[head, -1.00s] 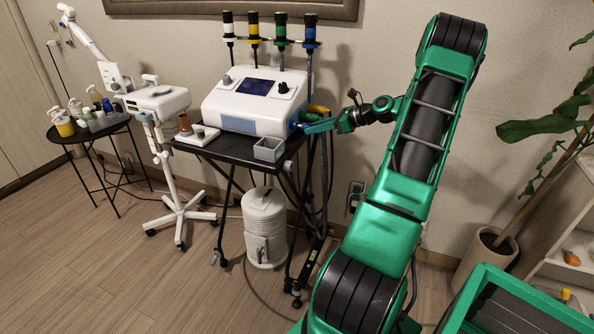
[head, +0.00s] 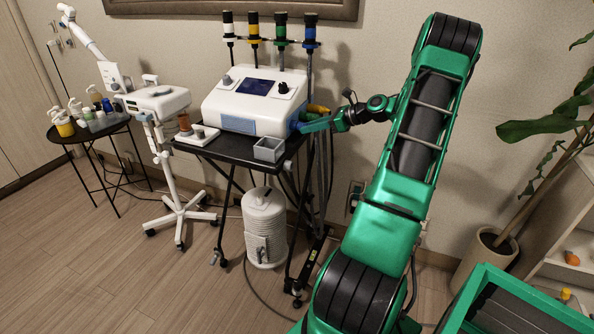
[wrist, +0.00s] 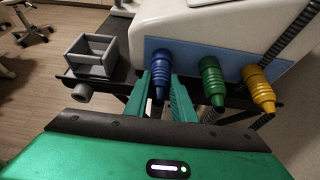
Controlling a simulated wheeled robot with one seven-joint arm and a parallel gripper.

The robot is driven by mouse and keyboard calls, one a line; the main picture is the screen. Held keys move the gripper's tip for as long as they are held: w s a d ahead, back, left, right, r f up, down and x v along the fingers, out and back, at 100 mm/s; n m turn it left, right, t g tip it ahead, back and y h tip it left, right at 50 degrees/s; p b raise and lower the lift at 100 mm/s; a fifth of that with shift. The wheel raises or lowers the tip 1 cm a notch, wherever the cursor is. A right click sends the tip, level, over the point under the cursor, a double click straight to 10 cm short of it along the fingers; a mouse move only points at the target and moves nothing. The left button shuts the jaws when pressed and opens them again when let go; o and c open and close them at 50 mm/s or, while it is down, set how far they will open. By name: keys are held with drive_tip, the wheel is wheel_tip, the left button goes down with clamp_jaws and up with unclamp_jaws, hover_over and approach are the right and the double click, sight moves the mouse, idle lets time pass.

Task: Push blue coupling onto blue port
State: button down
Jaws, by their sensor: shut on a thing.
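The blue coupling (wrist: 159,72) shows in the wrist view at the side panel of the white machine, between my two green fingers. My gripper (wrist: 163,92) is shut on it. The coupling lies against the panel, in line with the place of the blue port. The port itself is hidden behind the coupling, so I cannot tell how deeply they are joined. In the head view, my gripper (head: 308,125) is at the machine's right side, and only a little of the blue coupling (head: 296,125) shows.
A green coupling (wrist: 211,80) and a yellow coupling (wrist: 257,88) sit to the right on the same panel, close to my right finger. A grey open box (wrist: 91,56) stands at the left on the black cart (head: 231,150). The white machine (head: 255,103) stands on this cart.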

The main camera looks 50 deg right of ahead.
drive_tip(key=shift+w+a, duration=0.1)
drive_tip(key=shift+w, duration=0.05)
drive_tip(key=c, duration=1.4)
unclamp_jaws()
drive_tip(key=v, duration=0.8)
idle(0.8)
drive_tip(key=v, duration=1)
drive_tip(key=shift+s, duration=0.3)
drive_tip(key=shift+r, duration=0.1)
